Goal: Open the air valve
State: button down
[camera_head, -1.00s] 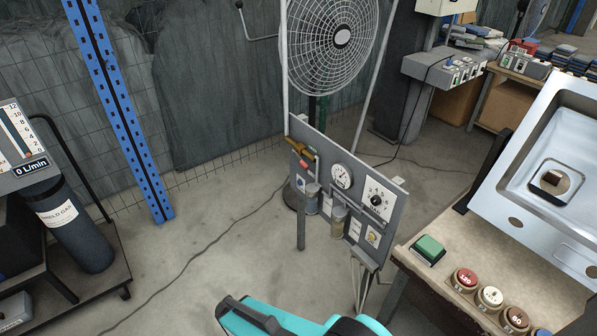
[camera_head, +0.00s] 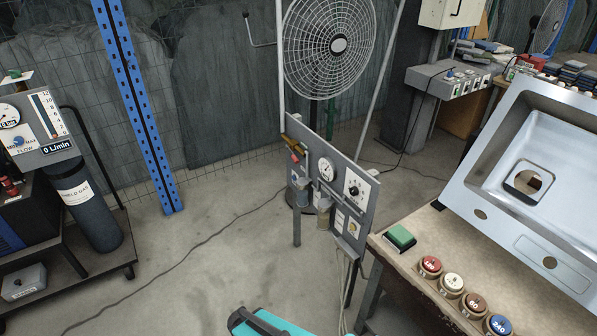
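A grey upright panel (camera_head: 341,175) stands on the floor near the middle, seen at an angle. A small brass-yellow valve (camera_head: 293,144) sits at its upper left edge, with a small red part (camera_head: 295,157) just below. The valve is too small here to tell how its handle is set. The panel also carries a round pressure gauge (camera_head: 326,169) and a white dial with a black knob (camera_head: 354,188). A teal and black part of my arm shows at the bottom edge, well in front of the panel. My gripper's fingers are not in view.
A fan (camera_head: 329,46) stands behind the panel. A workbench (camera_head: 405,268) at the right holds a metal sink (camera_head: 555,165), a green block (camera_head: 399,237) and several round knobs. A gas cart (camera_head: 75,265) stands at the left. The floor (camera_head: 190,270) between is clear except for a cable.

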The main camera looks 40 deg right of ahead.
aim_at(294, 158)
jog(key=k, duration=0.65)
jog(key=u, duration=0.6)
jog(key=i, duration=2.3)
jog(key=z, duration=0.35)
